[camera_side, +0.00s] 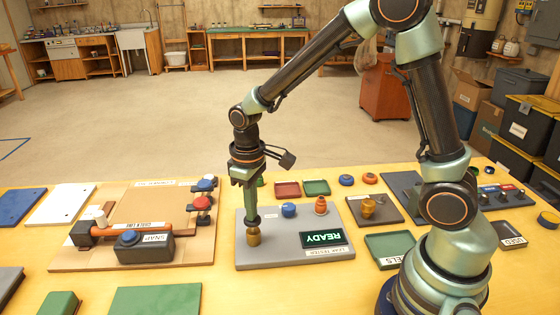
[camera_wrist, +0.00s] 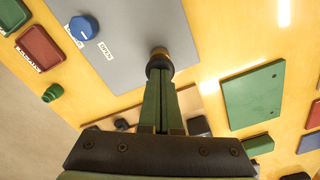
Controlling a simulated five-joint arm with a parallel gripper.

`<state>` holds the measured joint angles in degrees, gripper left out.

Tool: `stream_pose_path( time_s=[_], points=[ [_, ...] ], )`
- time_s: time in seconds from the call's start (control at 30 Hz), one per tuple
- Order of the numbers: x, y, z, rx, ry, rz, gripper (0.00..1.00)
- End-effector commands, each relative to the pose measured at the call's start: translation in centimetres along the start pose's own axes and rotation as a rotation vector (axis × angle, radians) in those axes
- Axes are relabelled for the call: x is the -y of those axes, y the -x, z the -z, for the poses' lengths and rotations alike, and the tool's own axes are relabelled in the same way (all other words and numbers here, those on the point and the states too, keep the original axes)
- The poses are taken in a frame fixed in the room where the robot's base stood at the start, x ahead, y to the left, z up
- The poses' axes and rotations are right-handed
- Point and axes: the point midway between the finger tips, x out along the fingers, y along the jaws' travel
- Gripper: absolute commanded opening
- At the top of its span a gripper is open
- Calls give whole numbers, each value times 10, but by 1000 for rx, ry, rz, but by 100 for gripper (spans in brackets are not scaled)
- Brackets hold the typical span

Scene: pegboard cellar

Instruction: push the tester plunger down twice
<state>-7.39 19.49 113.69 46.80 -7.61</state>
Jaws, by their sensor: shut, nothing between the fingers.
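The tester is a grey plate (camera_side: 290,258) with a dark display reading READY (camera_side: 326,239), upside down in the side view, and a tester label at its front edge. The brass plunger (camera_side: 253,238) stands at its left front; it also shows in the wrist view (camera_wrist: 160,51). My gripper (camera_side: 252,218) points straight down over the plunger, its green fingers shut together with nothing between them. A dark collar sits between the fingertips and the brass; whether they press on it I cannot tell. In the wrist view my gripper (camera_wrist: 159,76) lines up with the plunger.
On the tester also stand a blue knob (camera_side: 289,210) and an orange-red fitting (camera_side: 321,205). Left is a brown board (camera_side: 150,209) with an orange bar and a black SNAP block (camera_side: 145,247). Right is a brown plate with a brass part (camera_side: 368,207). Small red and green trays lie behind.

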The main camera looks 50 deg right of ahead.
Motion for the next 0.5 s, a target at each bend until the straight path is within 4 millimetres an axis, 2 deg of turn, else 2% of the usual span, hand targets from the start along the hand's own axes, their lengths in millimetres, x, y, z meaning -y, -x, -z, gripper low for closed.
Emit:
stream_pose_path(
  time_s=[0.5],
  points=[
    [0,-15,-1,2,0,0,0]
  ],
)
